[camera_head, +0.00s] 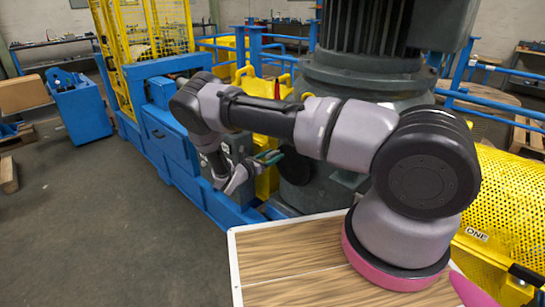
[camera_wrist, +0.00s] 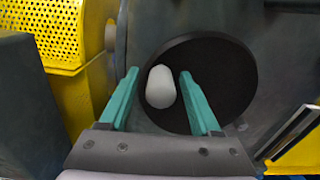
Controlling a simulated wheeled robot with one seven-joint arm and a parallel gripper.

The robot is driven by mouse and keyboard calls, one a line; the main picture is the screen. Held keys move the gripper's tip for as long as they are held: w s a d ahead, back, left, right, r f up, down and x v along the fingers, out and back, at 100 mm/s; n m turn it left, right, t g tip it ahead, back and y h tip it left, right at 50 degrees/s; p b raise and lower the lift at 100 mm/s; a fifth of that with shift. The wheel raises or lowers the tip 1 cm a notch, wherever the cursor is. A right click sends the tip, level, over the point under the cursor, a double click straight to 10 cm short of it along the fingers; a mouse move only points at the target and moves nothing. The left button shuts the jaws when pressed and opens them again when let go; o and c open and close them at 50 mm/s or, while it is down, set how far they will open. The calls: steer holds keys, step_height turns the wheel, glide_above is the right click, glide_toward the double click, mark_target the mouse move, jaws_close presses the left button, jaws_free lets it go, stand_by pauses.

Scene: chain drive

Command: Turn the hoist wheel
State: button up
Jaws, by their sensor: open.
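The hoist wheel (camera_wrist: 228,75) is a black round disc that faces my gripper in the wrist view. A pale, rounded knob (camera_wrist: 161,87) stands out from its face, left of the disc's middle. My gripper (camera_wrist: 158,74) has two teal fingers, spread apart, with the knob showing between them. A gap shows on each side of the knob, narrower on the right, so the fingers look clear of it. In the head view, my gripper (camera_head: 269,156) is beside the dark wheel (camera_head: 293,168) on the grey machine housing. The knob cannot be made out there.
A yellow perforated guard (camera_wrist: 55,30) is at upper left in the wrist view, with a dark block (camera_wrist: 28,100) below it. A pale-edged slab (camera_wrist: 290,130) lies close on the right. A blue machine frame (camera_head: 180,150) runs beside my arm, with open floor (camera_head: 90,230) to its left.

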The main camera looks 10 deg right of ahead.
jaws_close()
stand_by(1.4)
